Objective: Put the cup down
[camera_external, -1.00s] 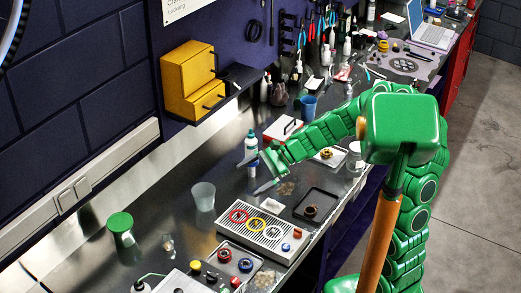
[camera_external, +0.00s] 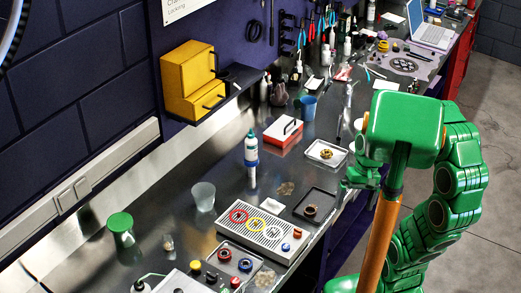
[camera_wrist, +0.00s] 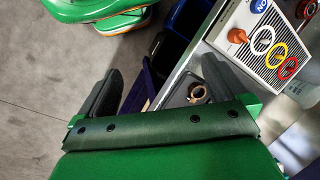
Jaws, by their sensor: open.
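A translucent pale cup (camera_external: 203,196) stands upright on the metal bench, left of the striped tray, with nothing touching it. A blue cup (camera_external: 308,107) stands farther back, and a green cup-like container (camera_external: 120,231) stands at the front left. My gripper (camera_external: 360,178) is off to the right by the bench's front edge, well apart from these cups and partly hidden by my arm. In the wrist view my gripper (camera_wrist: 155,92) has its two fingers wide apart with nothing between them. No cup shows clearly in the wrist view.
A blue-and-white bottle (camera_external: 251,150) stands behind the pale cup. A tray with coloured rings (camera_external: 285,253) and a dark tray (camera_external: 327,198) lie near the front edge. A white tray (camera_external: 316,152) and a red-and-white box (camera_external: 283,131) are behind. Bare bench surrounds the pale cup.

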